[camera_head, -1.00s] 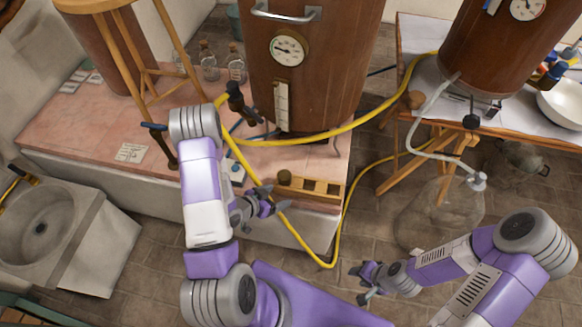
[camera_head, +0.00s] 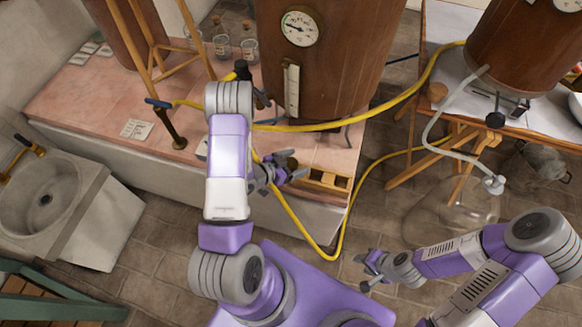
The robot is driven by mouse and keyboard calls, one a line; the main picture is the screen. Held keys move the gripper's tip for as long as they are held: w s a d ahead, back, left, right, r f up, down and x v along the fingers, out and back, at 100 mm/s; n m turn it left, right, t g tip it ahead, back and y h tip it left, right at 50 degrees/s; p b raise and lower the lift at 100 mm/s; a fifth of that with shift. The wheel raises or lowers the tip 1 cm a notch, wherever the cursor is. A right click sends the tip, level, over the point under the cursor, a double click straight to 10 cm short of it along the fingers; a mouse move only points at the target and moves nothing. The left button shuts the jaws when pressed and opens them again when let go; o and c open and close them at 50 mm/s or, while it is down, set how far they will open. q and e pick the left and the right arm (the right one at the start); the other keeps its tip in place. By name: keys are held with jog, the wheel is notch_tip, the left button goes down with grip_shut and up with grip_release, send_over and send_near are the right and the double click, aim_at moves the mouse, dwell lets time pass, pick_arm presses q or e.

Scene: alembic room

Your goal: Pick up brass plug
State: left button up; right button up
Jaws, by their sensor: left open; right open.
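A small dark brass plug (camera_head: 292,163) stands on the pink tiled bench at the left end of the wooden rack. My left gripper (camera_head: 297,165) is open, its fingers pointing right toward the plug. In this view the fingers overlap the plug and partly hide it. I cannot tell whether they touch it or are around it. My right gripper (camera_head: 362,269) is open and empty, low at the right over the floor, away from the bench.
The wooden rack (camera_head: 328,180) lies at the bench's front edge. A yellow hose (camera_head: 303,226) loops past my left gripper and over the edge. A large copper-brown vessel (camera_head: 335,60) stands behind. A glass carboy (camera_head: 450,210) stands on the floor at right.

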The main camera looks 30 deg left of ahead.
pick_arm(q)
jog(key=shift+c, duration=0.3)
jog(key=c, duration=1.1)
notch_tip(320, 180, up, 10)
jog(key=p, duration=0.3)
jog(key=shift+p, duration=0.4)
